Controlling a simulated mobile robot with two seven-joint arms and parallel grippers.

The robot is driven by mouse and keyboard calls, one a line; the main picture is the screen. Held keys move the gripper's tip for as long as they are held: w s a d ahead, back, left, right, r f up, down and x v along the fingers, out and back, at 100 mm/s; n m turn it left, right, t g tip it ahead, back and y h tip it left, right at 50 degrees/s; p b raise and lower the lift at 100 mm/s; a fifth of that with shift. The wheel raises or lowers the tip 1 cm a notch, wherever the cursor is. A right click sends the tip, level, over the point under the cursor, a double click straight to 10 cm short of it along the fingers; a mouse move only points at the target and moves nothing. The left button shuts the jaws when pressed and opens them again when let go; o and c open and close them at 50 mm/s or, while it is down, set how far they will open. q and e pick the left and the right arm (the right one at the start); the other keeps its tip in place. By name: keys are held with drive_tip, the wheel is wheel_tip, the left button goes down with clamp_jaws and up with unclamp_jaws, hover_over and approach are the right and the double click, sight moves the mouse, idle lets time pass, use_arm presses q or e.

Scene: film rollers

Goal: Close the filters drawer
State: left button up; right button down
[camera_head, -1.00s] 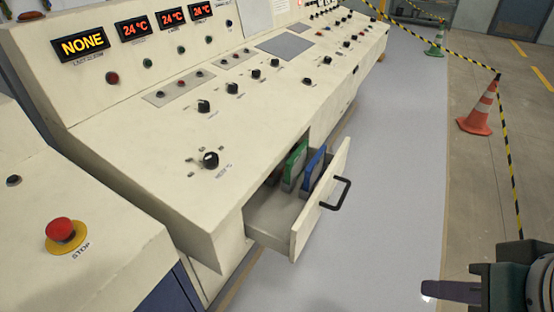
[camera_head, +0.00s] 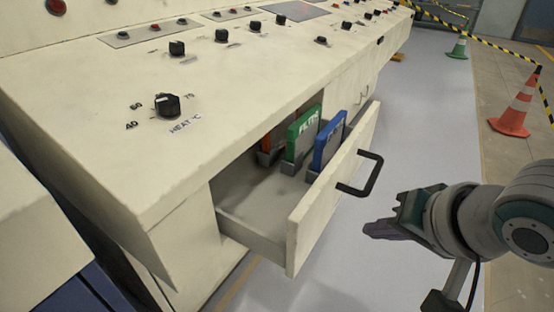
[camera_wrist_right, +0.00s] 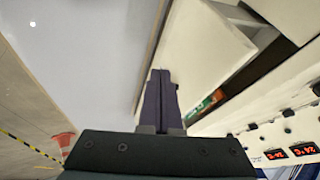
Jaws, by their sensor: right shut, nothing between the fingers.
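The filters drawer (camera_head: 330,190) stands pulled out from the cream console. It has a cream front panel with a black bar handle (camera_head: 362,174). My left gripper is not in view.
The console top (camera_head: 225,85) carries several knobs, with the heat knob (camera_head: 167,106) nearest. An orange cone (camera_head: 514,108), a green cone (camera_head: 458,47) and striped barrier tape stand at the right. The grey floor strip (camera_head: 420,120) beside the console is clear.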

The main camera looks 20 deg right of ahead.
sight(321, 223)
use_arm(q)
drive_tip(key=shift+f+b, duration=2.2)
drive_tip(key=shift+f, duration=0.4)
use_arm(e)
drive_tip(key=shift+w+a+f, duration=0.45)
drive_tip(key=shift+w+f, duration=0.5)
drive_tip(key=shift+w, duration=0.3)
drive_tip(key=shift+w+a+f, duration=0.5)
drive_tip(key=shift+w+f, duration=0.5)
drive_tip(key=shift+w, duration=0.25)
drive_tip(key=shift+w+a+f, duration=0.45)
drive_tip(key=shift+w+f, duration=0.5)
drive_tip(key=shift+w, duration=0.3)
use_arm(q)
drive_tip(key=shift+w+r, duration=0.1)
use_arm(e)
drive_tip(key=shift+w, duration=0.1)
